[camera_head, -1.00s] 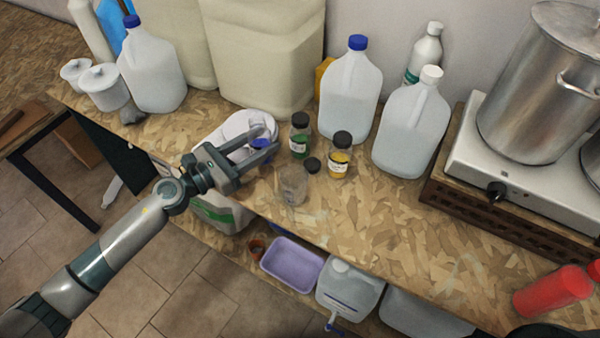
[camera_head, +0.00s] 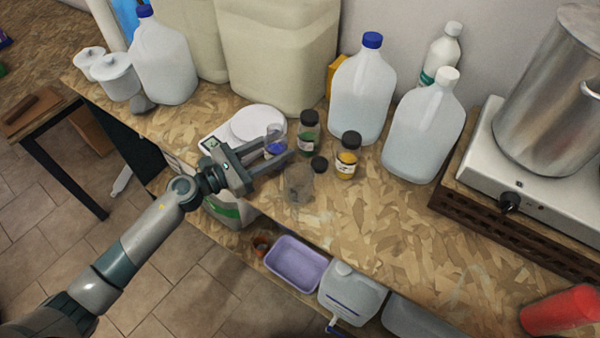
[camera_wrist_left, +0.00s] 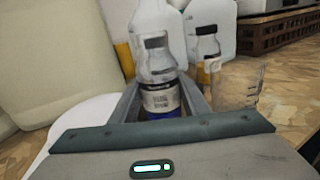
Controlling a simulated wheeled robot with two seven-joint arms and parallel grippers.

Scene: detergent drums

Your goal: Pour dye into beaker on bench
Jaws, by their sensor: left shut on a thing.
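My left gripper (camera_head: 280,147) is shut on a small clear jar of blue dye (camera_head: 275,144), just above the bench's front part. In the left wrist view the jar (camera_wrist_left: 160,98) stands roughly upright between the fingers, with a white label and blue at its bottom. The clear glass beaker (camera_head: 298,184) stands on the bench (camera_head: 375,215) just right of and in front of the gripper. It looks empty and also shows at the right of the left wrist view (camera_wrist_left: 240,85). My right gripper is not in view.
A green dye jar (camera_head: 308,132) and a yellow one (camera_head: 347,156), both black-capped, stand behind the beaker. A loose black cap (camera_head: 319,164) lies beside it. A white round item (camera_head: 258,121) is behind the gripper. Large jugs (camera_head: 362,90) line the back. Bench right of the beaker is clear.

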